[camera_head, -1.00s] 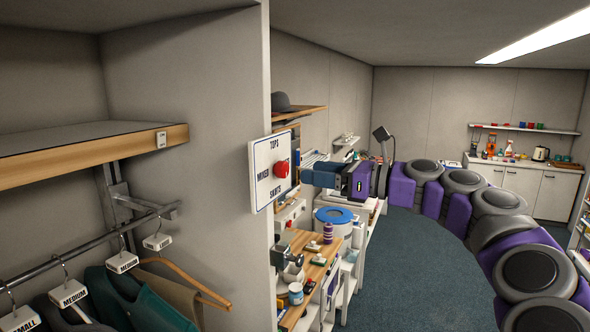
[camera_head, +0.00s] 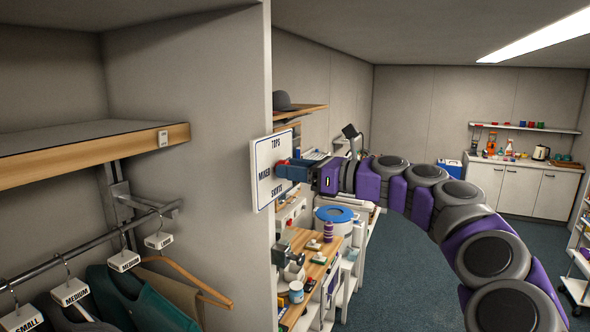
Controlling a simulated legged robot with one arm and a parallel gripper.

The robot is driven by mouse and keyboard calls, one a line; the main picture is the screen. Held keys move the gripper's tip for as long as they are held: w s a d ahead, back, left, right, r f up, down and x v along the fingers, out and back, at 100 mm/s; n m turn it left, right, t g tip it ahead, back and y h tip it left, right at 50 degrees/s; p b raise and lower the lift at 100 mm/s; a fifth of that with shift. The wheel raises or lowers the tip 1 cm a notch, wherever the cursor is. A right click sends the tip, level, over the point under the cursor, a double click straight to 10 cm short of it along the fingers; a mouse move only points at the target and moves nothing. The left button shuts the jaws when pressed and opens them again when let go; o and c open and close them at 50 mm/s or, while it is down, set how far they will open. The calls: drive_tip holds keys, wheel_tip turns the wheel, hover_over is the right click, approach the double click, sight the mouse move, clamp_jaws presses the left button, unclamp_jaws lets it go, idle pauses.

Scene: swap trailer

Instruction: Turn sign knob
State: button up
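The sign (camera_head: 265,190) is a white board with a blue border, fixed on the end of the grey partition.
A wooden-edged shelf (camera_head: 80,156) and a rail (camera_head: 90,245) with hanging clothes are at the left. Below my arm stands a workbench (camera_head: 312,272) with jars and tools. A counter with cabinets (camera_head: 520,190) is at the back right. The floor (camera_head: 400,285) is clear in the middle.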

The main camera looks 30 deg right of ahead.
drive_tip(key=shift+a, duration=0.1)
drive_tip(key=c, duration=0.6)
drive_tip(key=shift+r+n, duration=0.1)
drive_tip(key=shift+n, duration=0.3)
drive_tip(key=shift+f+n+b, duration=0.2)
drive_tip(key=shift+n+b, duration=1.85)
drive_tip(key=shift+n, duration=3.8)
drive_tip(key=shift+f+n+b, duration=0.15)
drive_tip(key=shift+n+b, duration=1.9)
drive_tip(key=shift+n, duration=3.75)
drive_tip(key=shift+f+n+b, duration=0.2)
drive_tip(key=shift+n+b, duration=1.85)
drive_tip(key=shift+n, duration=3.8)
drive_tip(key=shift+r, duration=0.1)
